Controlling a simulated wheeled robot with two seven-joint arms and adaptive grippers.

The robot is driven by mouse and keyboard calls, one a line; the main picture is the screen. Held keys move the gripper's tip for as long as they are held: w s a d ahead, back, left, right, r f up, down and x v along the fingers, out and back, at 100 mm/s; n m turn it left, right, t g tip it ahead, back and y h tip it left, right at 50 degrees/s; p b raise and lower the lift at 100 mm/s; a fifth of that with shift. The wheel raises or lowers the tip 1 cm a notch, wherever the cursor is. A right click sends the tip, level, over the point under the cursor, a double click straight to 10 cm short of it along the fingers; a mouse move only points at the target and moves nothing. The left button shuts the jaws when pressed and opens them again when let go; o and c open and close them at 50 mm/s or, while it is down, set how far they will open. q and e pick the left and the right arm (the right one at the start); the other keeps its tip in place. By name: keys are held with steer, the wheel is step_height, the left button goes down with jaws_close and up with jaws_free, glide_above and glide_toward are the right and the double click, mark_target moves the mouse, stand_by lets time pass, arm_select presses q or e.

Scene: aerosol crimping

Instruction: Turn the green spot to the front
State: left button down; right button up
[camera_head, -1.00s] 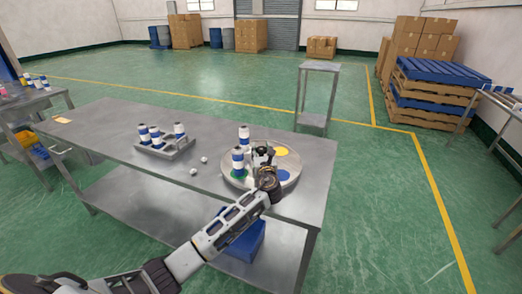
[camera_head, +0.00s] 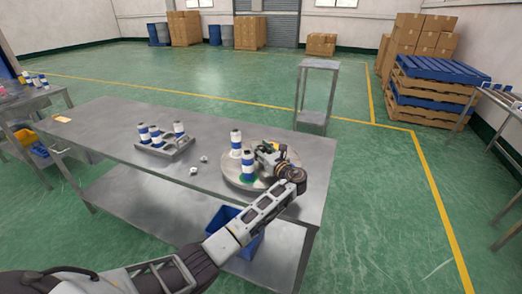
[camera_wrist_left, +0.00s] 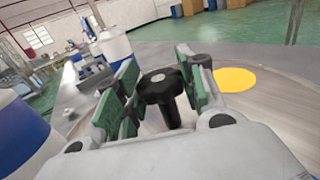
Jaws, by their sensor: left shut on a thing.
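The round grey turntable (camera_head: 231,178) stands on the steel table. The green spot (camera_head: 249,181) is at its near edge, partly covered by a blue-and-white can (camera_head: 248,162). A second can (camera_head: 236,140) stands farther back to the left. My left gripper (camera_head: 267,155) is over the middle of the turntable. In the left wrist view its green-padded fingers (camera_wrist_left: 160,95) are shut on the black knob (camera_wrist_left: 160,85). The yellow spot (camera_wrist_left: 235,79) shows bare to the right of the knob there. The blue spot is hidden in the head view. My right gripper is not in view.
A grey rack (camera_head: 165,147) with several blue-and-white cans stands left of the turntable. Two small white pieces (camera_head: 194,170) lie between them. A blue bin (camera_head: 222,219) sits on the lower shelf.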

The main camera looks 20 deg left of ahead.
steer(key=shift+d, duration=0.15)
arm_select(q)
steer(key=c, duration=1.3)
jaws_free()
steer(key=shift+c, duration=0.2)
steer(key=o, duration=0.5)
steer(key=shift+s+d, duration=0.3)
steer(key=shift+d, duration=0.15)
steer(key=v, duration=1.1)
steer(key=shift+w, duration=0.15)
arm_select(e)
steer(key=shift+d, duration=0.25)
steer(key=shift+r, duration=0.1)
